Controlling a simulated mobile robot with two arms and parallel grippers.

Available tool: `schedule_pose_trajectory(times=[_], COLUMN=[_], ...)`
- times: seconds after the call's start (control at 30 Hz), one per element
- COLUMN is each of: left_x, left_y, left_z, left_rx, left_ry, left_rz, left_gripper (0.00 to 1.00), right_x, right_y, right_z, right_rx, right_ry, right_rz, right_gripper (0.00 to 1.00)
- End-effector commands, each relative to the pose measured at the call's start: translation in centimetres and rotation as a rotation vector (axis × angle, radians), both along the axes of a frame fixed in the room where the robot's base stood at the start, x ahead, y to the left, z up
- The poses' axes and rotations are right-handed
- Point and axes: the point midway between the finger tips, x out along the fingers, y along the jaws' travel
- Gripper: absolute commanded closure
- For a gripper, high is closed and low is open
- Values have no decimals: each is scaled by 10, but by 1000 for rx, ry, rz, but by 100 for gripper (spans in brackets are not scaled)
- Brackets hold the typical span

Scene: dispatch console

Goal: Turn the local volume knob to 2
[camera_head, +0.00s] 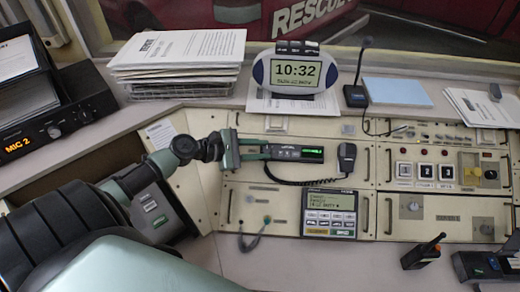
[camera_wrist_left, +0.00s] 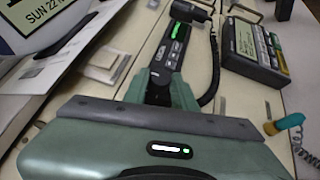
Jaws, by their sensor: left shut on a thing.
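My left gripper (camera_head: 238,152) comes in from the left and is shut at the left end of a dark radio unit (camera_head: 294,153) with a lit green display. The radio also shows in the left wrist view (camera_wrist_left: 172,50), just beyond my gripper's green body (camera_wrist_left: 150,125). My right gripper is not in view.
A hand microphone (camera_head: 346,158) hangs right of the radio on a coiled cord. A keypad unit (camera_head: 330,213) sits below it. A clock (camera_head: 295,73) stands behind the panel. A teal plug (camera_wrist_left: 288,123) with a coiled cord shows beside my gripper in the wrist view.

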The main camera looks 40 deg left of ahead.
Motion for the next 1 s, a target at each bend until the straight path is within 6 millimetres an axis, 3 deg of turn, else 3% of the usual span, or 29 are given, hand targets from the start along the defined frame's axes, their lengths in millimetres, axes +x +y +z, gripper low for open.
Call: schedule_pose_trajectory(times=[0.4,0.43,0.5,0.83,1.0], left_x=[0,0,0,-1,-17], left_y=[-1,-1,-1,0,11], left_z=[0,0,0,0,5], left_rx=[1,1,1,3,4], left_ry=[3,3,2,2,4], left_rz=[-8,-8,-7,-6,-6], left_gripper=[100,68,52,52,52], right_x=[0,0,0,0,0], right_y=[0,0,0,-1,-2], right_z=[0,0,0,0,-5], right_rx=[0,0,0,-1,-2], right_ry=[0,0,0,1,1], right_rz=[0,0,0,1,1], right_gripper=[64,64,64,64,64])
